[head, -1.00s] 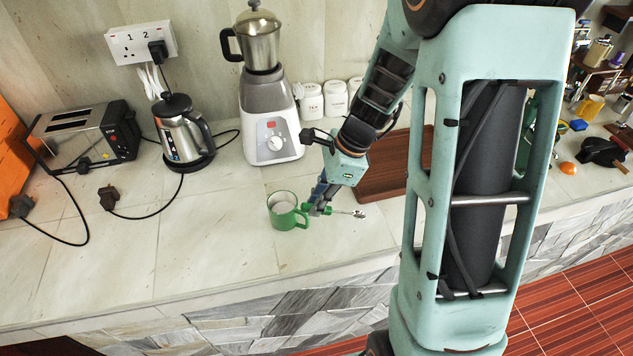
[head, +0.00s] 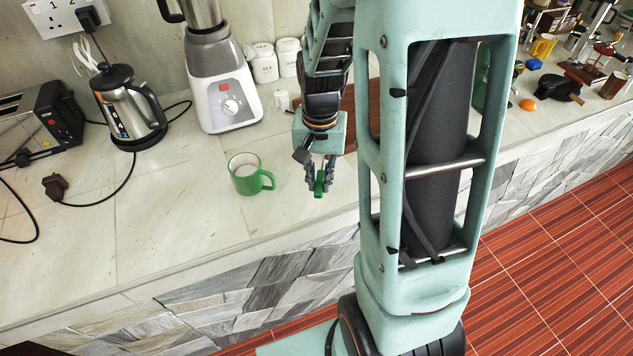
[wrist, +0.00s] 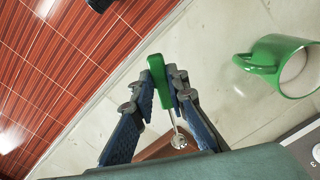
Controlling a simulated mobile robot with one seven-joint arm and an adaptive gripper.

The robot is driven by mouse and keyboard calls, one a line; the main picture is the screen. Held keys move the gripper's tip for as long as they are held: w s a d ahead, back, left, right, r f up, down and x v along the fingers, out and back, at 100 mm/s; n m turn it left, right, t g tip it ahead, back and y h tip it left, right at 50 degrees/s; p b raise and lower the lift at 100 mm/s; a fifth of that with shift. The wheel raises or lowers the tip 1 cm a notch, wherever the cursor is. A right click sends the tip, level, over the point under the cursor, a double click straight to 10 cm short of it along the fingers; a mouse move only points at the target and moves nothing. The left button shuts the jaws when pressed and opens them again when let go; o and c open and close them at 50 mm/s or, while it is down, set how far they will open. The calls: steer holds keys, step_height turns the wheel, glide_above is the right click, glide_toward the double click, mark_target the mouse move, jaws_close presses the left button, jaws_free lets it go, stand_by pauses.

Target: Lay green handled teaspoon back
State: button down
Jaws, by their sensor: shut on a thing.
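The green handled teaspoon (wrist: 158,80) is in my gripper in the wrist view. Its green handle sits between the two fingertips and its metal bowl points down in that picture. In the head view my gripper (head: 319,180) is shut on the green handle (head: 320,184), above the counter (head: 205,215) near its front edge. The metal end is hidden there. A green mug (head: 246,177) with pale contents stands upright to the left of my gripper, apart from it. The mug (wrist: 262,62) also shows at the right of the wrist view.
A blender (head: 222,95) and white canisters (head: 264,65) stand at the back. A kettle (head: 125,105) and a toaster (head: 45,125) with cords are at the left. A brown wooden board (head: 350,110) lies partly hidden behind my arm. The counter around the mug is clear.

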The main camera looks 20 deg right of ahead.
mark_target(319, 207)
steer(key=shift+f+b, duration=2.5)
steer(key=shift+f, duration=0.6)
steer(key=shift+f+b, duration=0.4)
steer(key=shift+f, duration=0.1)
steer(key=c, duration=1.8)
jaws_free()
